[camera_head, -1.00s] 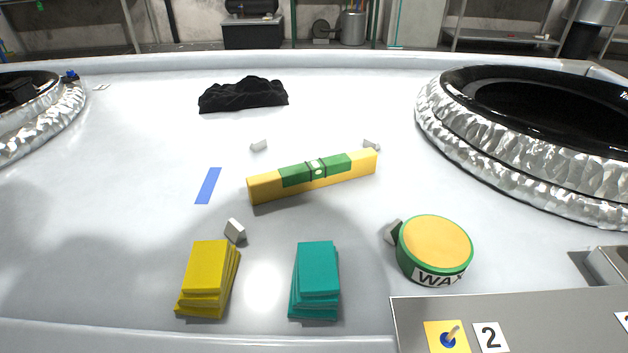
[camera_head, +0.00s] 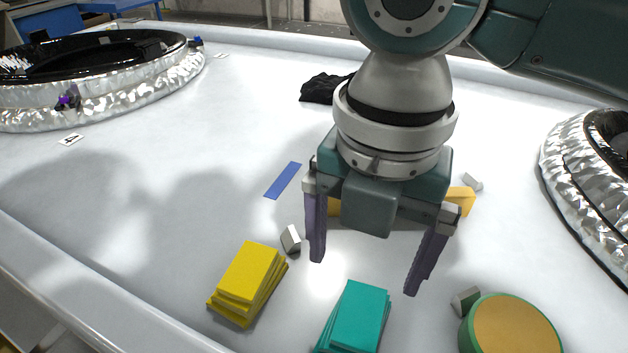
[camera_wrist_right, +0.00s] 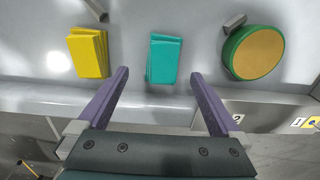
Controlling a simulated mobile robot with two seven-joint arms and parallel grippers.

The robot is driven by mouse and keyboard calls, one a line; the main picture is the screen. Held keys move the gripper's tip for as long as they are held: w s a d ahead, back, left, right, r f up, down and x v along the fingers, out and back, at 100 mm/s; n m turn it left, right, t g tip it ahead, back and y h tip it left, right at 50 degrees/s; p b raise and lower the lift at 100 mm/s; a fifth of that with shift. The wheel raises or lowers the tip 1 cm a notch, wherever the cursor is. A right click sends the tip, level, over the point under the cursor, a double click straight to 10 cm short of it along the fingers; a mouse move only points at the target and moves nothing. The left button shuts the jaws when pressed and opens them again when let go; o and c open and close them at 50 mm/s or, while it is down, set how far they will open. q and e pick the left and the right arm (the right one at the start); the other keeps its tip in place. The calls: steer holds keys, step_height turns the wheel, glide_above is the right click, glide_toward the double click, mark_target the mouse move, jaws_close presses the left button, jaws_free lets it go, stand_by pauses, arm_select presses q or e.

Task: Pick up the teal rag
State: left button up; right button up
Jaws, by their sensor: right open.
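The teal rag (camera_head: 356,315) is a folded stack on the white surface near its front edge. It also shows in the right wrist view (camera_wrist_right: 164,58), ahead of and between the fingers. My right gripper (camera_head: 368,278) is open and empty, its purple fingers pointing down above the surface, just behind the rag in the head view. In the right wrist view the open fingers (camera_wrist_right: 158,80) are apart, with the rag between their lines. They do not appear to touch it. My left gripper is not in view.
A yellow folded rag stack (camera_head: 247,283) lies left of the teal one. A round wax tin (camera_head: 512,325) stands to the right. Small grey blocks (camera_head: 290,239) lie nearby. A yellow level (camera_head: 461,198) is partly hidden behind my gripper. A blue strip (camera_head: 283,180) lies farther left.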

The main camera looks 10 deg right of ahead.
mark_target(357, 314)
step_height(357, 314, down, 4)
steer(key=shift+s+a+r+b, duration=0.1)
steer(key=shift+s+b, duration=0.05)
steer(key=shift+b, duration=0.25)
steer(key=f, duration=0.2)
steer(key=s+f+b, duration=0.1)
steer(key=f, duration=0.1)
steer(key=shift+s+f, duration=0.15)
steer(key=shift+f, duration=0.6)
steer(key=c, duration=1.4)
steer(key=shift+o, duration=0.2)
steer(key=shift+r, duration=0.1)
step_height(357, 314, up, 20)
steer(key=p, duration=0.5)
